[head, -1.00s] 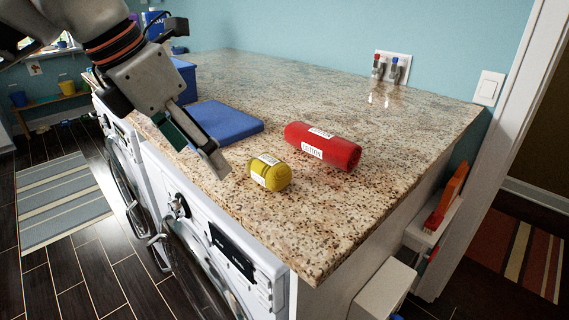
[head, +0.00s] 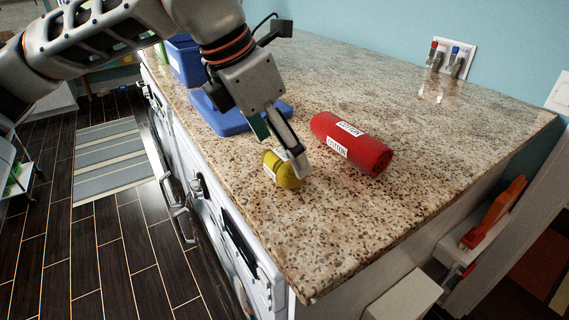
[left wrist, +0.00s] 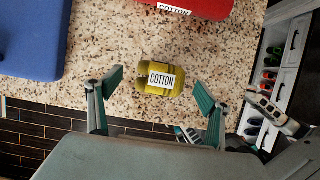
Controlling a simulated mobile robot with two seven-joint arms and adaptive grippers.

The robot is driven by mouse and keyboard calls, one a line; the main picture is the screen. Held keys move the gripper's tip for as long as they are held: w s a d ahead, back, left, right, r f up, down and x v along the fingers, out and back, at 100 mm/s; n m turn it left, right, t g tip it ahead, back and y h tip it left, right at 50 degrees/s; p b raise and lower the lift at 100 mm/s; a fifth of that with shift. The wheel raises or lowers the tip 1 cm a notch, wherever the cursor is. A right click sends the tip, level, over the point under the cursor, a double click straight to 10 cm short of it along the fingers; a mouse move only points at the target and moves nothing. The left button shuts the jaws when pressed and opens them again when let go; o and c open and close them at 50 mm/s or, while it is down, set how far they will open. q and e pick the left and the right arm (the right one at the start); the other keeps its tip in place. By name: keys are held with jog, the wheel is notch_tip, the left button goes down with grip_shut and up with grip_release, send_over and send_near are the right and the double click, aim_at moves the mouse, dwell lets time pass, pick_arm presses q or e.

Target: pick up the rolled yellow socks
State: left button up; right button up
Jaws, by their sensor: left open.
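The rolled yellow socks (head: 283,170) lie on the granite counter near its front edge, with a white label on them. In the left wrist view the socks (left wrist: 160,78) show a "COTTON" label and lie just beyond and between the two fingertips. My left gripper (head: 282,163) is open and empty. One finger partly covers the socks in the head view. The fingers (left wrist: 160,88) stand apart on either side of the socks in the left wrist view, with a gap on both sides.
A red roll (head: 350,143) labelled "COTTON" lies to the right of the socks. White washing machines stand under the counter (head: 420,180). Its right part is clear.

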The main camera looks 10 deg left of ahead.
aim_at(284, 154)
pick_arm(q)
jog(key=shift+x, duration=1.9)
jog(key=shift+s+d, duration=0.1)
jog(key=c, duration=1.2)
jog(key=shift+r, duration=0.1)
